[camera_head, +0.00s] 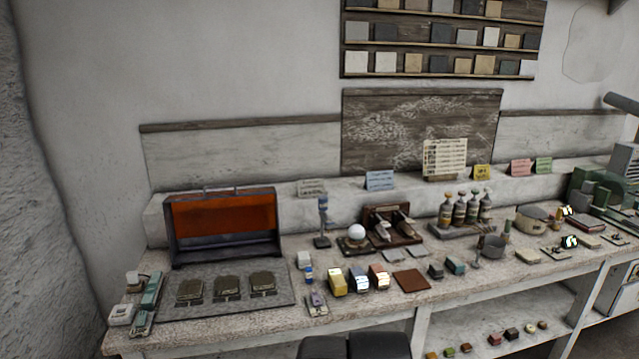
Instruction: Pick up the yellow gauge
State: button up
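A yellow block-like object (337,281) stands on the workbench near its front edge, left of the middle in the head view. It is the clearest match for the yellow gauge, but its details are too small to read. A dark blue-grey block (358,279) and a pale block with brown (379,277) stand in a row to its right.
The workbench (470,284) is crowded. An orange-lined open case (222,227) and a grey mat (228,305) with dark plates are left. A small device (317,300) stands close left of the yellow block. A white sphere (356,232) and a brown square (410,280) are nearby.

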aim_at(338, 286)
jog(key=i+j+z, duration=0.1)
jog(key=i+j, duration=0.2)
jog(key=i, duration=0.25)
jog(key=i+j+z, duration=0.15)
jog(key=i+j, duration=0.25)
jog(key=i, duration=0.2)
